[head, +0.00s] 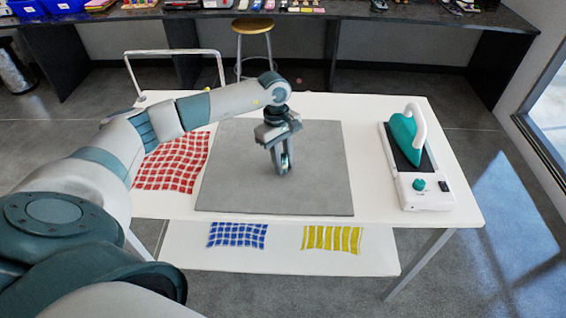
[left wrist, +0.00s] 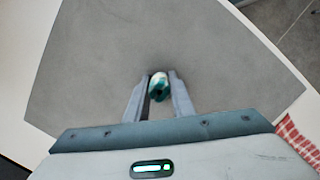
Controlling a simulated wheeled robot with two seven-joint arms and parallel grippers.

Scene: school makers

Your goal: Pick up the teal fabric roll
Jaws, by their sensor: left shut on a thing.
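The teal fabric roll (left wrist: 158,87) is between the two fingers of my left gripper (left wrist: 158,92) in the left wrist view, with its end showing teal and whitish. In the head view my left gripper (head: 283,168) points down over the middle of the grey mat (head: 325,185), shut on the roll. Only a small sliver of the roll (head: 285,161) shows there between the fingers. I cannot tell whether the roll touches the mat. My right gripper is not in view.
A teal iron (head: 405,137) stands on its white base at the table's right. A red checked cloth (head: 172,165) lies left of the mat. Blue checked (head: 238,235) and yellow striped (head: 332,238) cloths lie on the lower front shelf. A stool (head: 253,27) stands behind the table.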

